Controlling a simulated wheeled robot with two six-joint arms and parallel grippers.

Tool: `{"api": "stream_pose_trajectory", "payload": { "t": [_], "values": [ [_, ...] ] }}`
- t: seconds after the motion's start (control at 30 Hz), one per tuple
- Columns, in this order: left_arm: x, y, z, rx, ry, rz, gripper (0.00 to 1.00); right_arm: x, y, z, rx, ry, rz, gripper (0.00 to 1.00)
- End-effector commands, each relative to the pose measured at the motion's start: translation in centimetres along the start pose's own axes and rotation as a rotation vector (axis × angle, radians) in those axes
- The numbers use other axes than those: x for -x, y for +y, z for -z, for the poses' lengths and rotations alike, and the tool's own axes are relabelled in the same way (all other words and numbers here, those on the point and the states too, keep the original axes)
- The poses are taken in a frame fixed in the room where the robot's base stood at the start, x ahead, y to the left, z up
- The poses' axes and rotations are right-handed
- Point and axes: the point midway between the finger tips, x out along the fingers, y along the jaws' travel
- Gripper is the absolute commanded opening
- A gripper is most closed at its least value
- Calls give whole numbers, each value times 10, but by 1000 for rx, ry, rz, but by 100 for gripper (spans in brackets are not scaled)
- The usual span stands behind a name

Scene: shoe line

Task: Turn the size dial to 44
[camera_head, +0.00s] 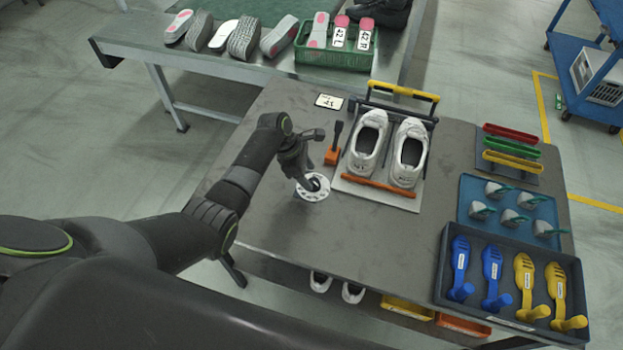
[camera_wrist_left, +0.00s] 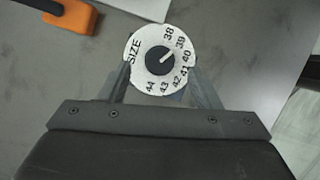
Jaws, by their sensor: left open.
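The size dial (camera_head: 313,192) is a white disc lying on the grey table. In the left wrist view, the disc (camera_wrist_left: 140,75) carries the word SIZE and the numbers 38 to 44 around its edge. Its round black knob (camera_wrist_left: 157,62) has a white pointer mark aimed up and right, at about 39. My left gripper (camera_head: 308,182) is over the dial, pointing down. In the left wrist view its two fingers (camera_wrist_left: 160,72) are open, one on each side of the knob, with nothing visibly gripped. Whether they touch the disc I cannot tell. My right gripper is not in view.
An orange block with a black lever (camera_head: 333,153) stands close behind the dial. A stand with white shoes (camera_head: 367,143) is right of it. A blue tray (camera_head: 467,205) and a dark tray (camera_head: 440,262) are farther right. The table front is bare.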

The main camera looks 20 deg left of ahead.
Motion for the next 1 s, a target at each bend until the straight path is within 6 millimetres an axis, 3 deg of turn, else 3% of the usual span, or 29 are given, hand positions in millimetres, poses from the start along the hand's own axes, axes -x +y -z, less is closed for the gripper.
{"api": "stream_pose_trajectory", "payload": {
  "t": [0.23, 0.63, 1.0],
  "values": [
    [-27, 0, 0, 1, 0, 1, 57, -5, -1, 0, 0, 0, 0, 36],
    [-32, 0, 0, -1, 1, 0, 57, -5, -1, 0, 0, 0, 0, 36],
    [-32, 0, 0, 0, 0, 0, 13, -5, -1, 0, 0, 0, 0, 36]
  ]
}}
